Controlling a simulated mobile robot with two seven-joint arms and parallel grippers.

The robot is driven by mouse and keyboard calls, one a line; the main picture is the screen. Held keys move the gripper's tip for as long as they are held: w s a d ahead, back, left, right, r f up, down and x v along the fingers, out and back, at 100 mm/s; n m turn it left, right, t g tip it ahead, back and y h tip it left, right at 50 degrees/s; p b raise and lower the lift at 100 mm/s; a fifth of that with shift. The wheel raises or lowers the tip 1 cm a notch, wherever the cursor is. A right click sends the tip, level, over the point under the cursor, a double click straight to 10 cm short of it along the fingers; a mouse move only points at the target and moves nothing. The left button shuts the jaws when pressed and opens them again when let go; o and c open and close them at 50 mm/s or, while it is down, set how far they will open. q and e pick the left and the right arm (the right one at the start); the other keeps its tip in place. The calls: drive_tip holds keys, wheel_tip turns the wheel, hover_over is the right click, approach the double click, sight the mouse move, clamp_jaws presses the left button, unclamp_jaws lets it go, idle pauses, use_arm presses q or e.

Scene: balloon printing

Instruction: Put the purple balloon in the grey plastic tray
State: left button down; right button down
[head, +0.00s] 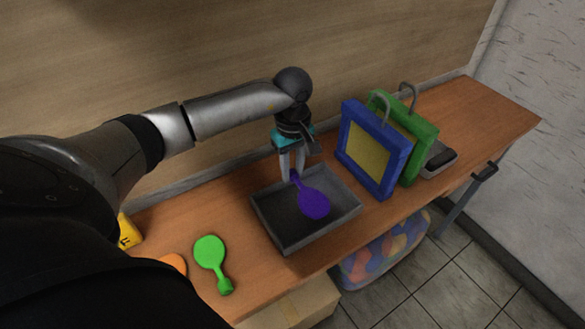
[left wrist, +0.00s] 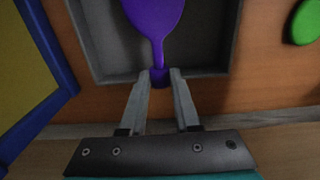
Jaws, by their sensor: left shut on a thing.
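The purple balloon (head: 313,204) is flat and round with a narrow neck. My left gripper (head: 293,176) is shut on its neck, and the balloon is over the grey plastic tray (head: 268,222). In the left wrist view the two fingertips (left wrist: 160,76) pinch the end of the neck of the purple balloon (left wrist: 155,18), with the grey tray (left wrist: 105,75) behind it. I cannot tell whether the balloon touches the tray floor. My right gripper is not in view.
A green balloon (head: 210,253) and a partly hidden orange balloon (head: 174,262) lie on the wooden table (head: 240,210) left of the tray. A blue frame (head: 374,183) and a green frame (head: 420,143) stand close on its right. A wall is behind.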

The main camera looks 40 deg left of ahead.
use_arm(q)
drive_tip(key=shift+f, duration=0.1)
drive_tip(key=shift+f+b, duration=0.6)
drive_tip(key=shift+b, duration=0.05)
drive_tip(key=c, duration=0.6)
unclamp_jaws()
drive_tip(key=shift+c, duration=0.2)
drive_tip(key=shift+r, duration=0.15)
drive_tip(key=shift+r+p, duration=0.55)
drive_tip(key=shift+p, duration=0.15)
wheel_tip(320, 180, up, 12)
